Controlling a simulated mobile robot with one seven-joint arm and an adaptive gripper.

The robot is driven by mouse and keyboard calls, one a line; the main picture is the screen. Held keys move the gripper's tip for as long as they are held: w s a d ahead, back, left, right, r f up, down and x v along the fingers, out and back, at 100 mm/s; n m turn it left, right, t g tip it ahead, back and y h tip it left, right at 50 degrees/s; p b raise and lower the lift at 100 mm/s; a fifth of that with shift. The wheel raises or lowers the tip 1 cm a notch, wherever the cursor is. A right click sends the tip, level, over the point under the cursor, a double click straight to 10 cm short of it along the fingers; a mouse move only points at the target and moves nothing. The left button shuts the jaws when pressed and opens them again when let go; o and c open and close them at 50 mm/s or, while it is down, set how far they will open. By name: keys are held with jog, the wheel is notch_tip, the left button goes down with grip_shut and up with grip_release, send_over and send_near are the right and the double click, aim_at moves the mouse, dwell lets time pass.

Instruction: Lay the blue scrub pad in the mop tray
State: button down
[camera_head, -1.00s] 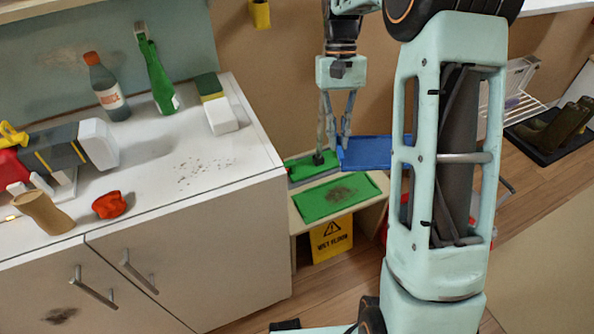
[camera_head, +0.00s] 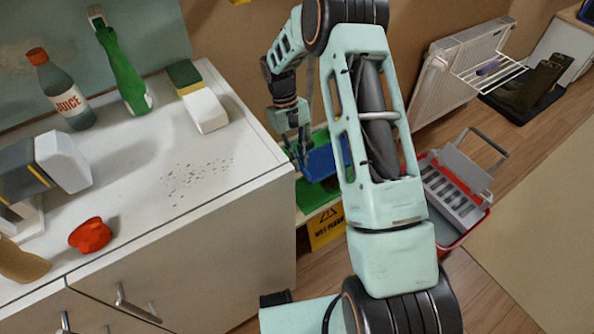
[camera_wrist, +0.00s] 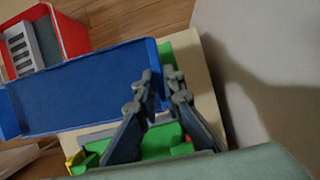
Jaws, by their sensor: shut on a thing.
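My gripper (camera_wrist: 160,74) is shut on the right-hand edge of a flat blue rectangle with raised edges, which I take for the blue scrub pad (camera_wrist: 75,92). In the head view my gripper (camera_head: 298,152) holds the pad (camera_head: 322,162) above a low bench, with my arm hiding part of it. A red container (camera_head: 482,222) with a grey slotted insert stands on the floor right of my arm. It also shows in the wrist view (camera_wrist: 70,34), beyond the pad. It may be the mop tray; I cannot tell for sure.
Green pieces (camera_head: 310,197) lie on the low bench (camera_head: 331,206), above a yellow wet-floor sign (camera_head: 326,229). The white cabinet (camera_head: 200,255) stands left, with bottles and a sponge on top. A radiator (camera_head: 466,68) and black boot tray (camera_head: 505,108) are back right.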

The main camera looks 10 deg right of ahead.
jog(key=shift+n, duration=0.3)
jog(key=shift+a+f+b, duration=0.15)
jog(key=shift+f+b, duration=0.7)
jog(key=shift+f, duration=1.3)
jog(key=shift+a+f+b, duration=0.15)
jog(key=shift+f+b, duration=0.7)
jog(key=shift+f, duration=1.3)
jog(key=shift+s+f, duration=0.1)
jog(key=shift+f, duration=0.05)
jog(key=shift+f+b, duration=1.2)
jog(key=shift+f, duration=0.35)
jog(key=shift+f+b, duration=0.55)
jog(key=shift+f, duration=0.25)
jog(key=c, duration=2)
grip_release()
jog(key=v, duration=1.2)
jog(key=shift+a, duration=0.1)
